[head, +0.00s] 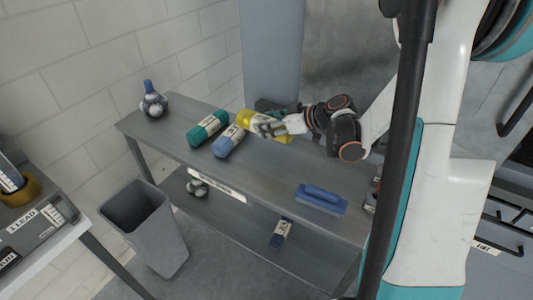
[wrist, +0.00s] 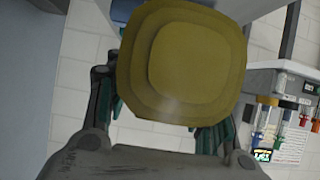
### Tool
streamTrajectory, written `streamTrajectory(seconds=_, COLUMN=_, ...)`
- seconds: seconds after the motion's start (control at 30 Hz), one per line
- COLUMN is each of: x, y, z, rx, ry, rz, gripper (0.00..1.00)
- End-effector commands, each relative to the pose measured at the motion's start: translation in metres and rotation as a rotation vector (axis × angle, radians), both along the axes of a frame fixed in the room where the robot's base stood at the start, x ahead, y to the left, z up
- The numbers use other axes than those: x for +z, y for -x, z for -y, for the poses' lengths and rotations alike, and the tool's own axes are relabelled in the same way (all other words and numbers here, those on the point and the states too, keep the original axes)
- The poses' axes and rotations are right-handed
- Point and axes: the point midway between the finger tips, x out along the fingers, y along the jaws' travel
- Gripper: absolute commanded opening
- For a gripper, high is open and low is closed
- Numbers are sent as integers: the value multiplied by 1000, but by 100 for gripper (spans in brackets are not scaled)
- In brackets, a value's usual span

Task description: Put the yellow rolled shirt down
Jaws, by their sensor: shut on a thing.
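The yellow rolled shirt (head: 262,124) is at the back of the grey table's (head: 175,145) top in the head view, partly covered by my gripper (head: 272,128). My gripper is shut on it. In the wrist view the shirt's rounded yellow end (wrist: 182,62) fills the middle, between the two fingers of my gripper (wrist: 165,115). I cannot tell whether the shirt touches the tabletop. A blue roll (head: 229,141) lies just left of it and a green roll (head: 207,128) lies further left.
A blue-capped round object (head: 153,102) stands at the table's left end. A blue flat tool (head: 321,198) lies near the front right edge. A grey bin (head: 146,226) stands on the floor at front left. The tabletop between the rolls and blue tool is mostly clear.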

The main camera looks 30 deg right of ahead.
Motion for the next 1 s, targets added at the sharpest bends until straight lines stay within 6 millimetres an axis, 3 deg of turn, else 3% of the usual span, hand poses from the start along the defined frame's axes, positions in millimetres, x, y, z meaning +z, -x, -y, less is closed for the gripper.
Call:
streamTrajectory(seconds=0.1, x=-32, y=0, z=0, rx=0, ry=0, rz=0, gripper=20)
streamTrajectory(seconds=0.23, x=-54, y=0, z=0, rx=0, ry=0, rz=0, gripper=20)
streamTrajectory(seconds=0.47, x=-67, y=0, z=0, rx=0, ry=-1, rz=0, gripper=20)
streamTrajectory(seconds=0.77, x=-106, y=0, z=0, rx=-1, ry=0, rz=0, gripper=20)
streamTrajectory(seconds=1.0, x=-106, y=0, z=0, rx=0, ry=-1, rz=0, gripper=20)
